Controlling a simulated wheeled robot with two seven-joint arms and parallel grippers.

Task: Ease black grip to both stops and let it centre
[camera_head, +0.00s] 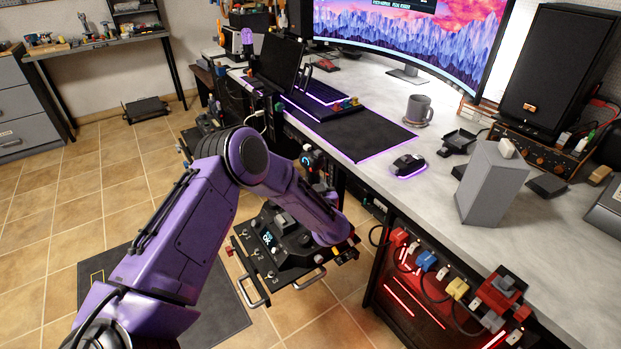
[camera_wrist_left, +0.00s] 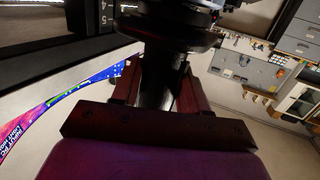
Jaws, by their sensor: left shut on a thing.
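A black control unit (camera_head: 292,250) with a small lit screen and switches sits on a dark panel (camera_head: 262,277) with metal handles, low beside the desk. My purple left arm reaches down over it, and its wrist end hides the gripper and most of the grip in the head view. In the left wrist view, the black grip (camera_wrist_left: 160,75) stands between the dark red fingers of my left gripper (camera_wrist_left: 162,85). The gripper is shut on it. The base of the grip is dark and hard to make out. My right gripper is not in view.
The desk (camera_head: 440,190) stands close on the right, with a mug (camera_head: 418,110), a mouse (camera_head: 408,163) and a grey block (camera_head: 491,184) on it. A lit rack (camera_head: 425,290) with coloured plugs is under its front edge. Tiled floor is open at left.

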